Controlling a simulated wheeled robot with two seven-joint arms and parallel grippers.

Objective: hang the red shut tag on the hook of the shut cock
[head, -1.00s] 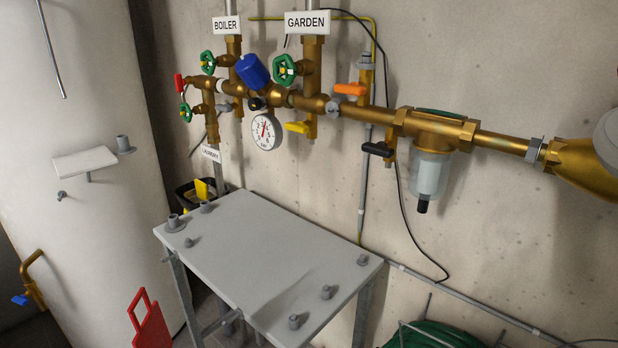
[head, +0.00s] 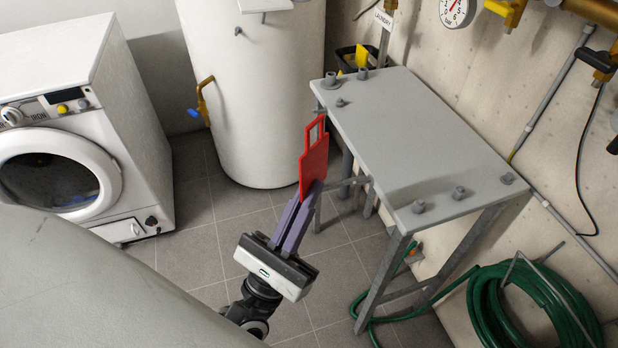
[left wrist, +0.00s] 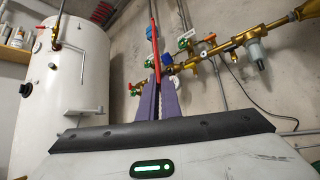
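The red shut tag (head: 313,164) has a plate with a loop-like opening at its upper end. My left gripper (head: 309,192) is shut on its lower end and holds it upright in front of the grey table's left side. In the left wrist view the tag (left wrist: 155,45) shows nearly edge-on, rising between the purple fingers. Behind it is the brass pipework (left wrist: 208,55) with its cocks, apart from the tag. In the head view only a yellow-handled cock (head: 500,9) and a black-handled cock (head: 597,60) show at top right. I cannot make out the hook. My right gripper is out of view.
A grey table (head: 400,125) with several small pegs stands against the wall. A white tank (head: 255,100) and a washing machine (head: 75,130) stand at the left. Tiled floor is open between them.

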